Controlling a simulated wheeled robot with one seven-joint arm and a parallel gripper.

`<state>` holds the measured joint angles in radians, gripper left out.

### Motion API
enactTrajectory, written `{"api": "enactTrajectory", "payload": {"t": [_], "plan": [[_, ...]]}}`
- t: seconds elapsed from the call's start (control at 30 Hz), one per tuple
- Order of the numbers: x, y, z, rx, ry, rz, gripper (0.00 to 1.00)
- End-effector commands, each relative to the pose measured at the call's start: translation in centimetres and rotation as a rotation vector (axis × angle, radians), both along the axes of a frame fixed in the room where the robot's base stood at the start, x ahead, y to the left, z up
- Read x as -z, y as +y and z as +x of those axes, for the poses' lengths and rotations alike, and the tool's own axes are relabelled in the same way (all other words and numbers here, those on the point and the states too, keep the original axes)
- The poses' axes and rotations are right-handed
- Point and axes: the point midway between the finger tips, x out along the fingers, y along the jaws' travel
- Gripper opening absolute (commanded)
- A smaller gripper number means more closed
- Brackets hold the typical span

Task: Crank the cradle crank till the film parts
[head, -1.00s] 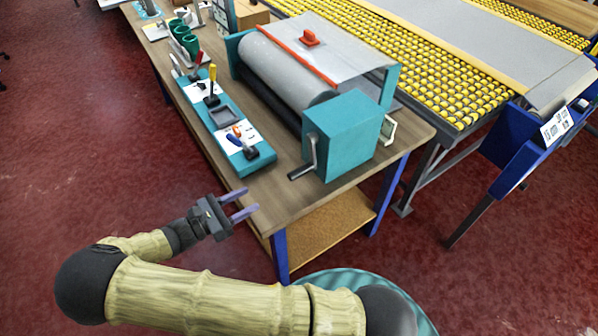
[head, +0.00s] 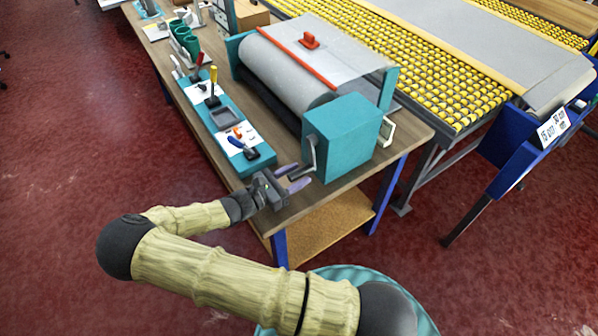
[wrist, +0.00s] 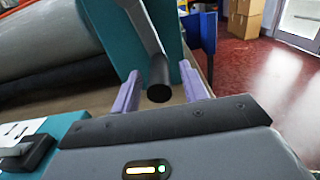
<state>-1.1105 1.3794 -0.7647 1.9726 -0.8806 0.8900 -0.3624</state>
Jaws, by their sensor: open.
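The cradle crank (head: 309,157) hangs on the near face of the teal gearbox (head: 341,132). In the wrist view the crank's black grip (wrist: 159,78) lies between the two purple fingers of my gripper (wrist: 160,90), end toward the camera. My gripper (head: 297,179) is open, with its fingers at the crank grip; I cannot tell whether either touches it. The film (head: 292,80) is a grey sheet around the roll in the teal cradle, and its upper part lies toward the back. A red bar (head: 290,56) with a red handle (head: 309,40) lies across it.
A teal tool tray (head: 225,120) with several tools stands left of the cradle on the wooden table (head: 270,205). Green cups (head: 184,39) stand farther back. A yellow roller conveyor (head: 400,60) runs behind. Red floor is clear at left.

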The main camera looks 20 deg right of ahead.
Motion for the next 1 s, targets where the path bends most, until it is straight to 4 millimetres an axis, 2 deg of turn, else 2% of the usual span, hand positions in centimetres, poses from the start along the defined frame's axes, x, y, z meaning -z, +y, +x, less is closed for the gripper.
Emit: {"api": "enactTrajectory", "payload": {"t": [0.13, 0.43, 0.67, 1.0], "plan": [[-0.06, -1.27, 0.38, 0.002, 0.000, 0.000, 0.44], [0.01, -1.44, 0.46, 0.000, -0.001, 0.001, 0.44], [0.01, -1.41, 0.45, 0.000, 0.000, 0.001, 0.00], [0.02, -1.11, 0.52, -0.005, -0.009, 0.004, 0.00]]}}
